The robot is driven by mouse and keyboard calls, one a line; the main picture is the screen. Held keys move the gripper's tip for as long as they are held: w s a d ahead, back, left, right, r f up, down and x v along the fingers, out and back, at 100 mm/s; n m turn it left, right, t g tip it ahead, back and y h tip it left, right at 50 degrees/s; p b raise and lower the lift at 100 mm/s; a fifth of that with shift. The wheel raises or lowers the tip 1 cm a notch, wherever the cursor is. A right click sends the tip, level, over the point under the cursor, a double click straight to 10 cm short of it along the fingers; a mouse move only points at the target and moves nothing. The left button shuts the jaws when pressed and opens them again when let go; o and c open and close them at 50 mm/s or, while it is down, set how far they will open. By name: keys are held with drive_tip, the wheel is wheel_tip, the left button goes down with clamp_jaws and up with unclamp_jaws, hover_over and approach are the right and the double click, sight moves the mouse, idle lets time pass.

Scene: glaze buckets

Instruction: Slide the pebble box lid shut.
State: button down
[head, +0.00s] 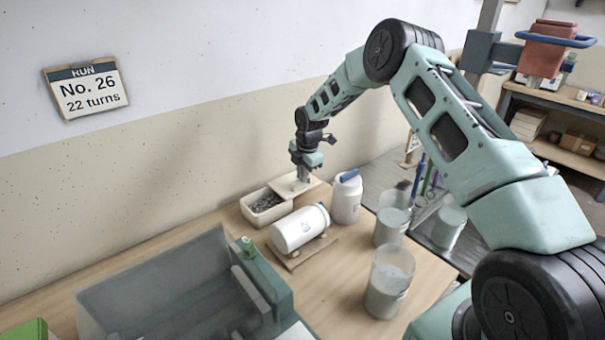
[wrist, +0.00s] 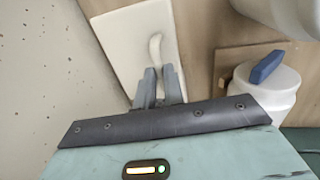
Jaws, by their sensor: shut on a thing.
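The pebble box (head: 262,208) stands on the table near the wall in the head view. Its left part is uncovered and dark pebbles (head: 268,202) show inside. The pale lid (head: 309,187) sits at the box's right side, slid off to the right. In the wrist view the lid (wrist: 124,38) is a flat cream panel with a small curved handle (wrist: 155,45). My gripper (head: 303,178) is over the lid, pointing down. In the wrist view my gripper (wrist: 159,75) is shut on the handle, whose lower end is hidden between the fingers.
A white jar with a blue top (head: 347,197) stands just right of the lid. A white jar lying on a wooden cradle (head: 300,228) is in front of the box. Several translucent buckets (head: 388,280) stand further right. A grey bin (head: 160,300) is at front left.

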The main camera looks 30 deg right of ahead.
drive_tip(key=s+a+b, duration=0.1)
drive_tip(key=s+a, duration=0.1)
drive_tip(key=a, duration=0.8)
drive_tip(key=shift+a+b, duration=0.3)
drive_tip(key=shift+a, duration=0.1)
drive_tip(key=c, duration=1.5)
unclamp_jaws()
drive_tip(key=s+r, duration=0.1)
drive_tip(key=r, duration=0.4)
drive_tip(key=s+r+b, duration=0.1)
drive_tip(key=r, duration=0.5)
drive_tip(key=s+r+b, duration=0.1)
drive_tip(key=r, duration=0.5)
drive_tip(key=shift+s+d, duration=0.25)
drive_tip(key=shift+d, duration=0.05)
